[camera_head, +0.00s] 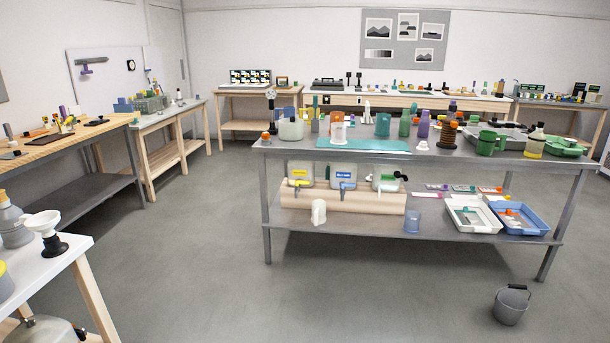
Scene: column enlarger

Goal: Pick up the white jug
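A white jug (319,212) stands upright near the front edge of the lower shelf of the grey metal table (350,155). A pale, translucent jug-like container (290,129) stands on the table's top, towards the left. Neither of my grippers shows in this view.
A clear blue beaker (412,222), white tray (471,215) and blue tray (518,218) are further right. A grey bucket (511,306) stands on the floor.

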